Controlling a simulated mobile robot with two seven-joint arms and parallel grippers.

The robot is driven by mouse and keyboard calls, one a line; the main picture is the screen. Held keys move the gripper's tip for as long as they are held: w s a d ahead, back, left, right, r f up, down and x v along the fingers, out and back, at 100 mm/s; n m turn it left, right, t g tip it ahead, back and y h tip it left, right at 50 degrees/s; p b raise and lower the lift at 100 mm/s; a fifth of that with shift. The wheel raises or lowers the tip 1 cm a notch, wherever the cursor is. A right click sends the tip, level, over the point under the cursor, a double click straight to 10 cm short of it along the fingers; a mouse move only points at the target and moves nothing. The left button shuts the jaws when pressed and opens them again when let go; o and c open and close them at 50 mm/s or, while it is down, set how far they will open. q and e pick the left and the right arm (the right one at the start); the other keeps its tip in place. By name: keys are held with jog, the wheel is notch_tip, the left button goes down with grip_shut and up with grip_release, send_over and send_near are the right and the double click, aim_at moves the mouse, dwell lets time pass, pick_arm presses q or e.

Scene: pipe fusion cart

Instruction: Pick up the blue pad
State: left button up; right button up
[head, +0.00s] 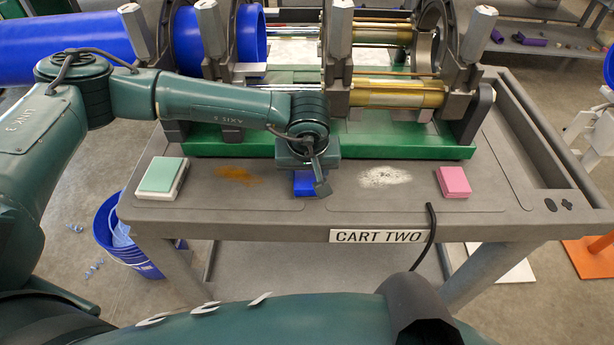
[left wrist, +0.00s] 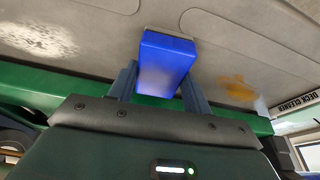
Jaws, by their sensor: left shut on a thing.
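The blue pad (head: 305,184) is on the cart's front ledge between the brown stain and the white powdery patch, partly hidden under my left gripper (head: 308,178) in the head view. In the left wrist view the blue pad (left wrist: 165,62) sits between the two fingers of my left gripper (left wrist: 158,85), which are shut on its sides. A thin grey layer shows at the pad's far edge. I cannot tell whether the pad touches the ledge. My right gripper is not in view.
A green pad on a white base (head: 162,177) lies at the ledge's left end, and a pink pad (head: 453,182) lies to the right. The pipe fusion machine (head: 380,93) stands behind, with a blue pipe (head: 90,50). A blue bucket (head: 122,238) stands below left.

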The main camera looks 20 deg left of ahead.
pick_arm(q)
notch_tip(320, 180, up, 28)
jog(key=b, duration=0.1)
jog(key=shift+b, duration=0.4)
